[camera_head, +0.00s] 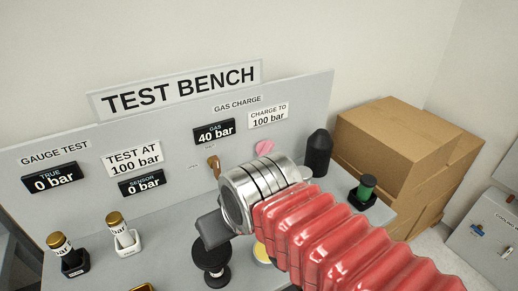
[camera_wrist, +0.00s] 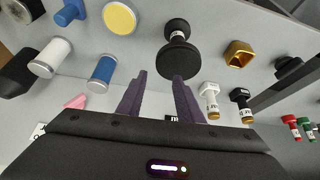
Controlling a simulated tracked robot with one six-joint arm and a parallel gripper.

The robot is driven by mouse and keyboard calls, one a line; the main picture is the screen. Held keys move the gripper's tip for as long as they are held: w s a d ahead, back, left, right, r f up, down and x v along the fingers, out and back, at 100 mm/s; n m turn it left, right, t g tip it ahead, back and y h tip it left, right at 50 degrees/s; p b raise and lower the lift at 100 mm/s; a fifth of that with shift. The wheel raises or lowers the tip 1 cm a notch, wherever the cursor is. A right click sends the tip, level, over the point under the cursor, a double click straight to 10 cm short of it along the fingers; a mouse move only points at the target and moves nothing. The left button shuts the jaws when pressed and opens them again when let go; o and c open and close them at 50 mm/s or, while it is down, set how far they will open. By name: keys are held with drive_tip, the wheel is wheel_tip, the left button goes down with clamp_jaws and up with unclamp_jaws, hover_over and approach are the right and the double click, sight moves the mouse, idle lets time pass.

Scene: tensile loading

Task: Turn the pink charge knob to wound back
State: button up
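The pink charge knob (camera_head: 264,147) is on the upright panel below the gas charge labels, partly hidden by my wrist in the head view. A pink shape, likely the same knob, shows at the lower left of the wrist view (camera_wrist: 76,102), left of my fingers. My gripper (camera_wrist: 159,77) is open, with its two dark fingers apart and nothing between them. A black round-topped post (camera_wrist: 178,45) stands beyond the fingertips. The gas display (camera_head: 214,132) reads 40 bar, and the label beside it (camera_head: 268,114) says charge to 100 bar.
A brass lever (camera_head: 214,165) is on the panel left of the pink knob. Gold-capped fittings (camera_head: 122,229) stand at the bench's left. A black cylinder (camera_head: 318,153) and a green-topped part (camera_head: 364,190) stand at right. Cardboard boxes (camera_head: 405,150) are beyond the bench's right end.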

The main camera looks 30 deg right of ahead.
drive_tip(key=shift+w, duration=0.25)
drive_tip(key=shift+d, duration=0.1)
drive_tip(key=shift+w+d+r, duration=0.25)
drive_tip(key=shift+w, duration=0.1)
drive_tip(key=w+d+r+m+g+y, duration=0.1)
drive_tip(key=w+d+r+y, duration=0.1)
drive_tip(key=w+d, duration=0.75)
drive_tip(key=w+d+r+m+g+y, duration=0.15)
drive_tip(key=w+d, duration=0.45)
drive_tip(key=d, duration=0.6)
drive_tip(key=w+d+f+t+y, duration=0.1)
drive_tip(key=d+t+y, duration=0.1)
drive_tip(key=d, duration=0.8)
drive_tip(key=shift+d+y, duration=0.35)
drive_tip(key=shift+w, duration=0.15)
